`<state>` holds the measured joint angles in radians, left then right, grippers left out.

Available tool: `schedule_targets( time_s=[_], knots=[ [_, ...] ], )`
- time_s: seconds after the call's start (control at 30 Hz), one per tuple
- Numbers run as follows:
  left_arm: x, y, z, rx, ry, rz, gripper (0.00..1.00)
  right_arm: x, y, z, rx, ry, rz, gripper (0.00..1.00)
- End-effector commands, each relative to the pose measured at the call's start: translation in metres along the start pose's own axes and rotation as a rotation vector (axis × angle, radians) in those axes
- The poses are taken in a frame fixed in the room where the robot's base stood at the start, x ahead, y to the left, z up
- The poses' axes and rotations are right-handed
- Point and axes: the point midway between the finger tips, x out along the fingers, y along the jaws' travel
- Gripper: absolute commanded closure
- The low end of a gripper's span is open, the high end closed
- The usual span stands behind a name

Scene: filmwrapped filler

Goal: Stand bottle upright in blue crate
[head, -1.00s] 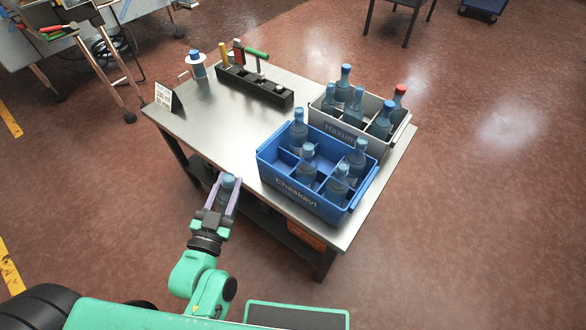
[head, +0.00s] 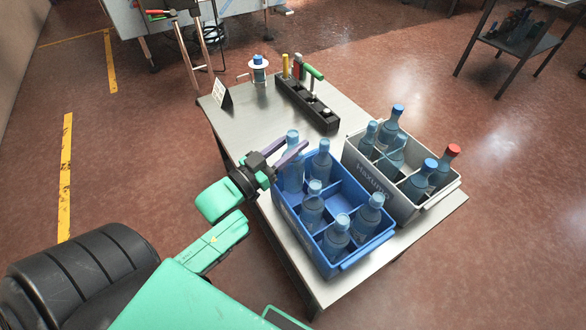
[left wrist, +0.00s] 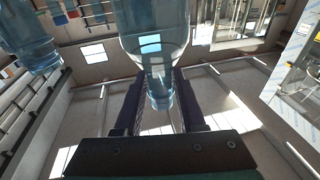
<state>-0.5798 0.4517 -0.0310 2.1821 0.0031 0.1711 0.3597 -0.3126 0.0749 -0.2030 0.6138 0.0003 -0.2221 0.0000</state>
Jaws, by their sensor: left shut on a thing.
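My left gripper (head: 291,152) is shut on a clear blue bottle (head: 291,178) with a blue cap. It holds the bottle about upright at the back left corner of the blue crate (head: 348,266). I cannot tell whether the bottle's base rests in the compartment or hangs above it. In the left wrist view the held bottle (left wrist: 155,42) has its neck between the fingers. Several other capped bottles stand in the blue crate, one (head: 320,162) close to the held one. My right gripper is not in view.
A grey crate (head: 377,183) with several bottles, one red-capped, stands right of the blue crate on the metal table (head: 243,130). A black tool holder (head: 308,105), a small sign (head: 222,95) and a blue-capped object (head: 258,70) are behind. The table's left part is clear.

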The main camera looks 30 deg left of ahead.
Motion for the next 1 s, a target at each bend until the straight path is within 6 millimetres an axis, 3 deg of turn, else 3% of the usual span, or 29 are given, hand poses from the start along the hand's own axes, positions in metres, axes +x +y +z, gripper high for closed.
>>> schedule_targets(
  time_s=[0.03, 0.37, 0.73, 0.77, 0.8, 0.83, 1.0],
  knots=[
    [-0.002, -0.001, 0.015, -0.001, -0.001, -0.001, 1.00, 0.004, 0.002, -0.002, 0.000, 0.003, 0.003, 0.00],
    [-0.009, -0.001, 0.070, -0.001, 0.001, 0.000, 1.00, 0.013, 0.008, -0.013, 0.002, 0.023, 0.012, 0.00],
    [-0.010, 0.000, 0.076, 0.001, 0.002, 0.000, 1.00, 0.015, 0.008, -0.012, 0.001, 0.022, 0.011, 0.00],
    [-0.010, 0.000, 0.076, 0.001, 0.001, 0.000, 0.53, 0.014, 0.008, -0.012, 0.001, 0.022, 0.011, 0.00],
    [-0.010, 0.000, 0.075, 0.000, 0.001, 0.000, 0.38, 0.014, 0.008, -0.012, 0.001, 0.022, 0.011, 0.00],
    [-0.010, 0.000, 0.075, 0.000, 0.001, 0.000, 0.31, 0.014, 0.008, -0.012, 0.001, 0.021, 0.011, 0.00],
    [-0.010, 0.000, 0.075, 0.000, 0.001, 0.000, 0.31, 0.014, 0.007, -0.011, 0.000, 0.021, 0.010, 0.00]
  ],
)
